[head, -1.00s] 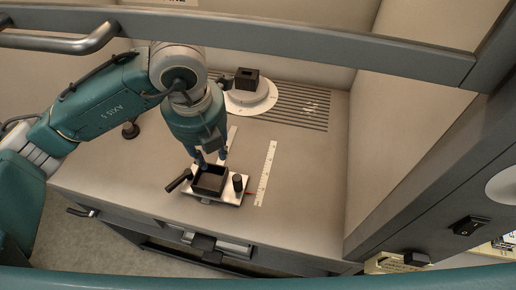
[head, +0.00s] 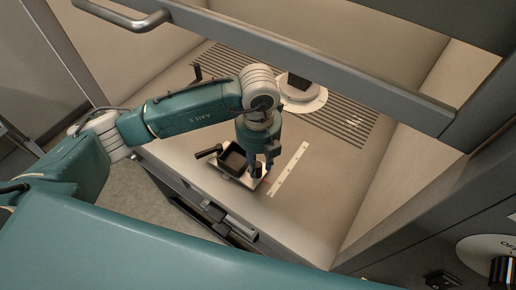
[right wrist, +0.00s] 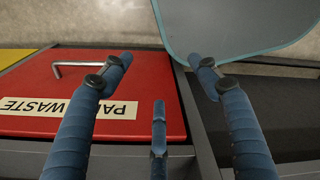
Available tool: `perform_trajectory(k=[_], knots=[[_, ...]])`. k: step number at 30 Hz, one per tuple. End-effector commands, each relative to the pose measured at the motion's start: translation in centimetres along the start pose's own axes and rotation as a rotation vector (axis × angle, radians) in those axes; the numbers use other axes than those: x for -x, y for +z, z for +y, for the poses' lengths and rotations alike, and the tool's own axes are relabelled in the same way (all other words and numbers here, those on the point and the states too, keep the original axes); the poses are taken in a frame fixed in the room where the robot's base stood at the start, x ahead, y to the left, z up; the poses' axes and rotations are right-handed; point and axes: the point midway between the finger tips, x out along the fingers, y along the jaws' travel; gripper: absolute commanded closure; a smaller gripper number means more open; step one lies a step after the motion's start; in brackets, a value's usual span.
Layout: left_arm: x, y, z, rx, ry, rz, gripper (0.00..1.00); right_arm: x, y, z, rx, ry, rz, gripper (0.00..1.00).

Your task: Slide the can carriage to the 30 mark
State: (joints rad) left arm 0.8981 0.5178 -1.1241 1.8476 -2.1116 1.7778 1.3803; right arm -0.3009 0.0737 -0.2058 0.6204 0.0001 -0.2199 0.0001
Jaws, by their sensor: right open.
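The can carriage (head: 226,171) is a silver plate with a black open box (head: 233,158) on it and a black side handle (head: 209,152). It sits near the front edge of the cabinet floor. A white scale strip (head: 288,169) lies to its right; its numbers are too small to read. My left gripper (head: 260,168) points down at the plate's right end, where a black knob stood in view earlier; the fingers hide the knob. I cannot tell whether they grip it. My right gripper (right wrist: 160,75) is open and empty in the right wrist view.
A white round base (head: 303,97) with a dark block stands behind, by a slotted grille (head: 345,122). The raised sash frame (head: 310,62) crosses above my left arm. Below my right gripper is a red lid (right wrist: 150,75) labelled paper waste.

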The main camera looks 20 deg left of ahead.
Motion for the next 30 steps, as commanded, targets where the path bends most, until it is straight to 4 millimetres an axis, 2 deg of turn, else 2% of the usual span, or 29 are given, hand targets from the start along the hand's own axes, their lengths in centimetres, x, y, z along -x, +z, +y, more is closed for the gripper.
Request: perform_trajectory(k=[6, 15, 20, 26, 30], knots=[[-1.8, 0.0, 0.0, 0.001, 0.000, 0.001, 0.71, 0.6, 0.3, 1.6, -0.003, 0.019, -0.004, 0.39], [-2.1, 0.0, 0.0, 0.000, 0.000, -0.001, 0.71, 0.6, 0.2, 1.3, -0.004, 0.015, -0.003, 0.39], [-2.0, 0.0, 0.0, 0.000, 0.000, -0.001, 1.00, 0.6, 0.1, 0.6, -0.005, 0.007, -0.002, 0.39], [-2.0, 0.0, -0.1, -0.001, -0.001, 0.001, 1.00, 0.5, -0.1, -0.2, -0.004, -0.003, 0.000, 0.39], [-2.3, 0.8, -0.6, -0.001, -0.002, 0.000, 1.00, -0.2, 0.0, -0.1, -0.003, -0.001, 0.000, 0.39]])
